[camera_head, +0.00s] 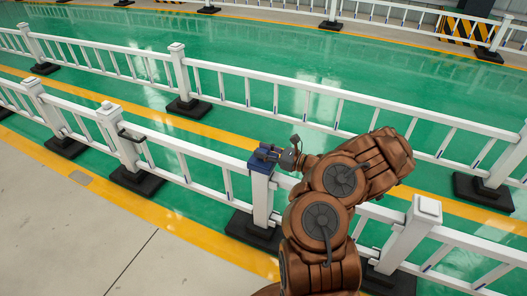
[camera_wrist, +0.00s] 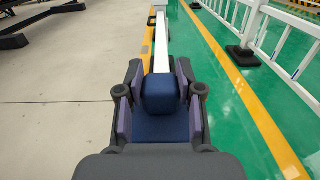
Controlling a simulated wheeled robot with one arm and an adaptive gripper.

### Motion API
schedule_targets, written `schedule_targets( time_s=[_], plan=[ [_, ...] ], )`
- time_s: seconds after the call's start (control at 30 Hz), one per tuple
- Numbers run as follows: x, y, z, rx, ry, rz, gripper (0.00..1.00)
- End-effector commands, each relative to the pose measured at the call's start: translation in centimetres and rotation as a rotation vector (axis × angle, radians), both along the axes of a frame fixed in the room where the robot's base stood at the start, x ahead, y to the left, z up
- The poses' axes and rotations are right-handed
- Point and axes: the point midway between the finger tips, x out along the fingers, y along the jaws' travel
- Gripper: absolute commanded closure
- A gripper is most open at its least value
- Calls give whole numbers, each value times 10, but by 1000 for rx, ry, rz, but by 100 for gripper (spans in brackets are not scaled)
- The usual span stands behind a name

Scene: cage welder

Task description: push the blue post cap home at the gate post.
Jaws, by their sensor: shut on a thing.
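The blue post cap (camera_head: 258,166) sits at the top of the white gate post (camera_head: 262,202) in the head view. In the wrist view the cap (camera_wrist: 160,127) shows a raised block on a wider flat base. My gripper (camera_head: 270,152) is at the cap, with one finger on each side of the raised block in the wrist view (camera_wrist: 159,82). It is shut on the cap. The fingers and wrist hide part of the cap in the head view. I cannot tell whether a gap is left between cap and post.
White railings run along both sides of the green floor. A neighbouring post (camera_head: 409,236) stands right of my arm. A dark latch handle (camera_head: 132,135) is on a post to the left. The grey floor (camera_head: 110,235) in front is clear.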

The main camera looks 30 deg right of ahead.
Motion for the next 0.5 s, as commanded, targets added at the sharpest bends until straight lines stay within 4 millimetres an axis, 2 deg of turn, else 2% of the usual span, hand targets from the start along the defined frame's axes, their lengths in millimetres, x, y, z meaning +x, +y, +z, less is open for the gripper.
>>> schedule_targets(
  time_s=[0.23,0.27,0.5],
  plan=[
    [0,0,-5,0,0,1,99],
    [0,0,-4,0,0,0,62],
    [0,0,-4,0,0,0,37]
  ],
)
